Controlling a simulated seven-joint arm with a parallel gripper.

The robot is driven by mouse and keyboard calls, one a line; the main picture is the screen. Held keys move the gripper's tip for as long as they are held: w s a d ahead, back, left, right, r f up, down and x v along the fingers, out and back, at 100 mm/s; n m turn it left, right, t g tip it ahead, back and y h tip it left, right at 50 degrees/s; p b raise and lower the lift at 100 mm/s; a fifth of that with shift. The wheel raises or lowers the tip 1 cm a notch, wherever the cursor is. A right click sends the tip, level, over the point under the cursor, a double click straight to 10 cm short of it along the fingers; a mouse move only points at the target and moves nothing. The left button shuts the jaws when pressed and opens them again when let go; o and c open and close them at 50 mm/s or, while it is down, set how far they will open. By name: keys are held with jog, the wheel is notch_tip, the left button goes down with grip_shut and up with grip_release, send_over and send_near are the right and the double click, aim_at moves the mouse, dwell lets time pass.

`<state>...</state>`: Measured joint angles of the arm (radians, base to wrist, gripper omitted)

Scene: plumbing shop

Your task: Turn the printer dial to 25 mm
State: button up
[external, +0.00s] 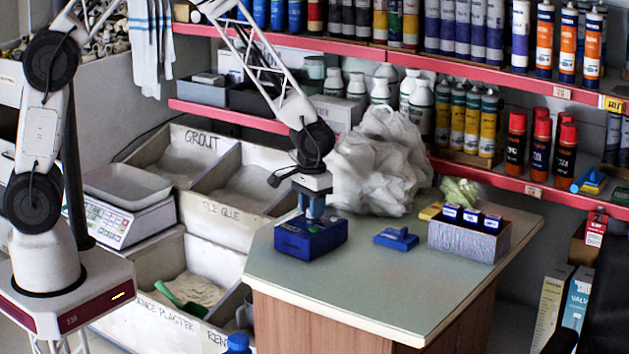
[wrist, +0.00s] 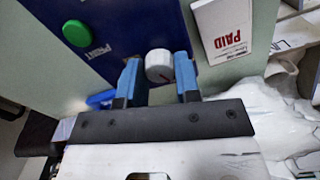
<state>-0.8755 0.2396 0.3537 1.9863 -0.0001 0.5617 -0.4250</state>
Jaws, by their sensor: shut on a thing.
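The printer (external: 310,240) is a dark blue box on the pale green counter (external: 400,275). In the wrist view its blue top (wrist: 110,45) carries a green button (wrist: 77,33) marked PRINT and a round white dial (wrist: 158,64) with a short red mark. My gripper (wrist: 159,72) has its two blue fingers on either side of the dial, shut on it. In the external view my gripper (external: 312,208) points straight down onto the printer's top. The dial is hidden there. I cannot read any scale or setting around the dial.
On the counter, a blue hand tool (external: 396,239) and a box of dark blue bottles (external: 452,240) stand to the right. A crumpled white plastic bag (external: 378,165) is close behind my gripper.

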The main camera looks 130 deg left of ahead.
jog(key=m, duration=0.4)
dwell(0.4)
jog(key=o, duration=0.9)
jog(key=shift+r, duration=3.9)
jog(key=shift+d+r, duration=0.1)
